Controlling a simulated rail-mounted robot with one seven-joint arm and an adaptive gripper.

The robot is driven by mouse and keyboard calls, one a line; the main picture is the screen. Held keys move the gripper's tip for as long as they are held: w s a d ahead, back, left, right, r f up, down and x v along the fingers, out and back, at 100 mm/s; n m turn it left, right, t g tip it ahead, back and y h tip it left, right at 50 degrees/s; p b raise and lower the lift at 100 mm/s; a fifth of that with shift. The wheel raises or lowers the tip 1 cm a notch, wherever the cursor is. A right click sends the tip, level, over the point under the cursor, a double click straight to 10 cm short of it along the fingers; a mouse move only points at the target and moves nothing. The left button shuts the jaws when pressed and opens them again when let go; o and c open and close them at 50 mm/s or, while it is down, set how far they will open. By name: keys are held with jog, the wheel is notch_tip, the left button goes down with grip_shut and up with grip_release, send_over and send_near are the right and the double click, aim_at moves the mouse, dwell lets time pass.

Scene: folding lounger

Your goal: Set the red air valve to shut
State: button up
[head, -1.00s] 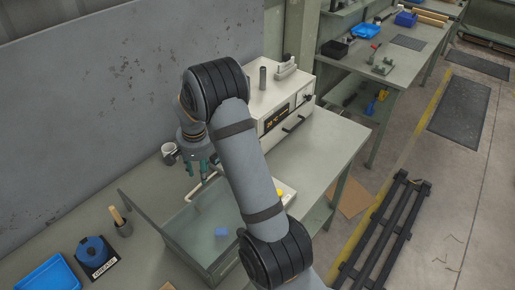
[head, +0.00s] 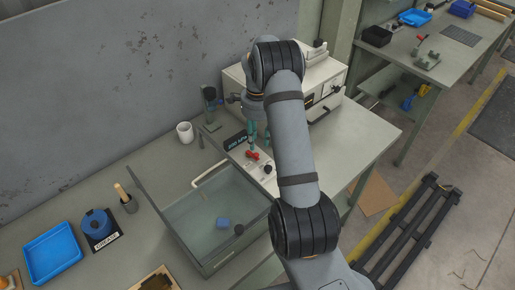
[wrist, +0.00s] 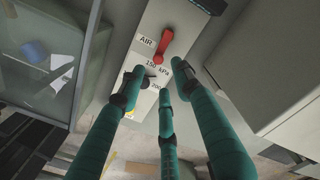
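The red air valve (wrist: 165,46) is a red lever on a pale panel, next to a white "AIR" label (wrist: 146,42). In the wrist view its arm slants between upper right and lower left. In the head view the red lever (head: 252,155) shows just below my gripper (head: 255,136). In the wrist view the teal fingers of my gripper (wrist: 160,78) are spread apart with nothing between them. Their tips lie below the lever in the picture, around the pressure label and a black knob (wrist: 149,80). No contact with the lever is visible.
A glass-topped case (head: 215,215) stands left of the panel (head: 264,171), with a blue piece inside. A white-grey instrument box (head: 322,75) stands behind on the right. A white mug (head: 185,132) and a small dark stand (head: 210,108) are near the wall. Bench right of the panel is clear.

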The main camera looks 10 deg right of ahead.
aim_at(256, 154)
jog(key=f, duration=0.2)
jog(key=f+p, duration=0.1)
jog(key=f, duration=0.3)
jog(key=shift+a+p, duration=0.25)
jog(key=shift+p, duration=0.05)
jog(key=shift+s, duration=0.1)
jog(key=shift+c, duration=1.3)
grip_shut()
